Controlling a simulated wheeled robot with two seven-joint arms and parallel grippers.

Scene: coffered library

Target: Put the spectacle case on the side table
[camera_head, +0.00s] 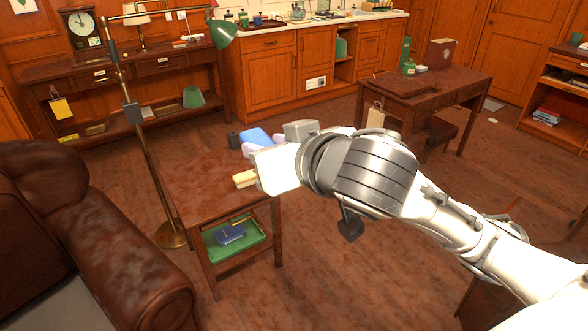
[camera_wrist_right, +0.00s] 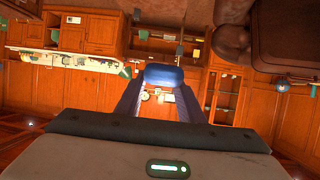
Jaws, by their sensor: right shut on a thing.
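The blue spectacle case (camera_head: 255,137) is over the far right part of the side table (camera_head: 190,185), partly hidden by my right gripper (camera_head: 262,142). The right gripper is shut on the case. In the right wrist view, the case (camera_wrist_right: 164,75) sits between the tips of the two fingers (camera_wrist_right: 161,88). I cannot tell whether the case touches the tabletop. My left gripper is not in view.
A small dark cup (camera_head: 233,140) and a pale yellow block-like thing (camera_head: 244,179), partly hidden by my gripper, are at the table. A green tray (camera_head: 247,250) is on its lower shelf. A brass lamp pole (camera_head: 150,170) and a leather armchair (camera_head: 90,240) stand left. The near-left tabletop is bare.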

